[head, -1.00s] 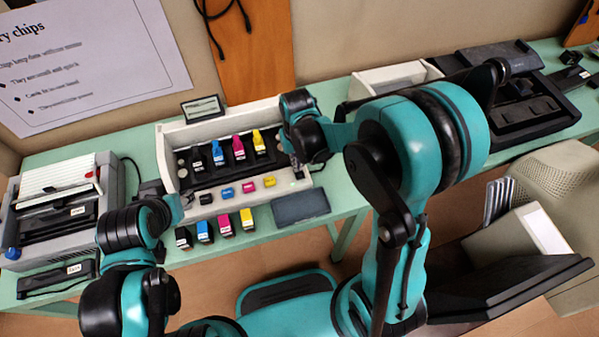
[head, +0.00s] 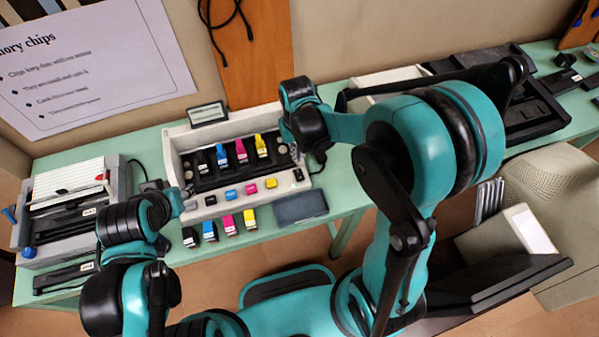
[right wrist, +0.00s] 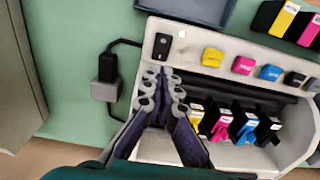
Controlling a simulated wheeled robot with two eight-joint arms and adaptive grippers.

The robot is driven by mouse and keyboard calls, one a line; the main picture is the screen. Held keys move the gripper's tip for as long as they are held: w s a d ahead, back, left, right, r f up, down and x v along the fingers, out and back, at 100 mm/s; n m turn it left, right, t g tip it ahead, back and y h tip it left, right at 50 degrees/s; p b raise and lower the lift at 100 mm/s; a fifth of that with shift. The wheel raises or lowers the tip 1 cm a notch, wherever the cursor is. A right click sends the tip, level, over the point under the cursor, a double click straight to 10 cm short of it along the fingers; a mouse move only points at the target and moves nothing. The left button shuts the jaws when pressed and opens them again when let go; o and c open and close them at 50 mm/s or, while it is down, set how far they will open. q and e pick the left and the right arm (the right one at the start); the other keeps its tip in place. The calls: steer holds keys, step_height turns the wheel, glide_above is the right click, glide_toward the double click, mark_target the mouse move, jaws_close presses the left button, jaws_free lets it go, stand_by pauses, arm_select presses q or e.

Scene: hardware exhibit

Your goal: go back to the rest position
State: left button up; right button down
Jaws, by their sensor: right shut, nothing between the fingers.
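My right gripper (right wrist: 161,90) is shut and empty in the right wrist view, its fingers over one end of the white printer carriage tray (right wrist: 226,50). In the head view my right gripper (head: 295,148) hangs at the right end of the same tray (head: 176,150), its fingers mostly hidden by the wrist. My left gripper (head: 188,207) is by the tray's front left corner, small and mostly hidden behind its own wrist, so its jaws cannot be told.
The tray holds several ink cartridges (head: 241,152), with coloured buttons (head: 251,188) along its front. More cartridges (head: 209,231) and a dark pad (head: 300,207) lie before it. A printer (head: 70,205) stands left. An open black device (head: 535,115) is right on the green table (head: 352,205).

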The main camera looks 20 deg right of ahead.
stand_by(0.5)
steer(key=s+d+r+t+b, duration=0.4)
steer(key=s+r+t, duration=0.3)
steer(key=s, duration=0.3)
steer(key=shift+s+d+r, duration=0.15)
steer(key=shift+d+r, duration=0.2)
steer(key=shift+r, duration=0.3)
stand_by(1.9)
